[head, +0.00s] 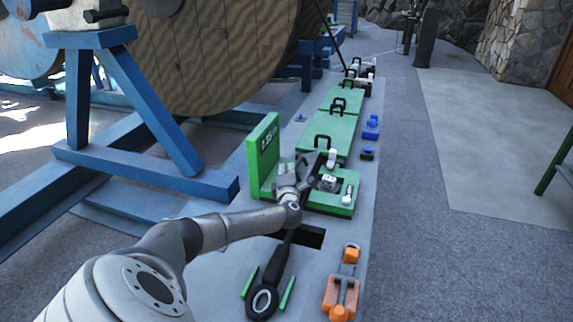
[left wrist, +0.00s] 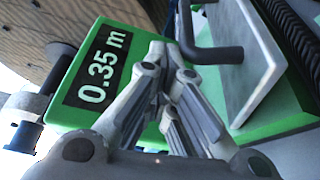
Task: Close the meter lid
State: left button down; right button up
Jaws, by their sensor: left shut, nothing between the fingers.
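The meter has a green panel (head: 264,152) standing upright at the left of a low green base (head: 345,207). A black label reading 0.35 m is on the panel; it also shows large in the left wrist view (left wrist: 70,100). I take this panel to be the raised meter lid. My left gripper (head: 318,164) is over the base, just right of the panel; its fingers (left wrist: 165,68) are shut and empty. In the wrist view they overlap the panel's face; I cannot tell if they touch it. My right gripper is not in view.
Green boxes with black handles (head: 323,132) line the platform behind. Small blue parts (head: 371,127) lie at right. An orange clamp-like part (head: 344,283) and a black ringed tool (head: 264,299) lie in front. The blue reel stand (head: 150,115) blocks the left; pavement is clear at right.

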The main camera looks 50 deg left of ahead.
aim_at(297, 176)
pick_arm(q)
jog(key=shift+w+d+f+p, duration=0.2)
jog(key=shift+w+d+p, duration=0.05)
jog(key=shift+d+p, duration=0.25)
jog(key=shift+w+d+f, duration=0.1)
jog(key=shift+w+d, duration=0.1)
jog(key=shift+d, duration=0.05)
jog(key=shift+w+d+f+p, duration=0.2)
jog(key=shift+w+d+p, duration=0.05)
jog(key=shift+d+p, duration=0.25)
jog(key=shift+w+d+f, duration=0.2)
jog(key=shift+d+f, duration=0.1)
jog(key=shift+f, duration=0.05)
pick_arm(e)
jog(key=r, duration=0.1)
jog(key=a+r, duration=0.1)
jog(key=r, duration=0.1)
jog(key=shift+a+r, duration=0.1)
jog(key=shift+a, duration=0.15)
pick_arm(q)
jog(key=shift+d, duration=0.1)
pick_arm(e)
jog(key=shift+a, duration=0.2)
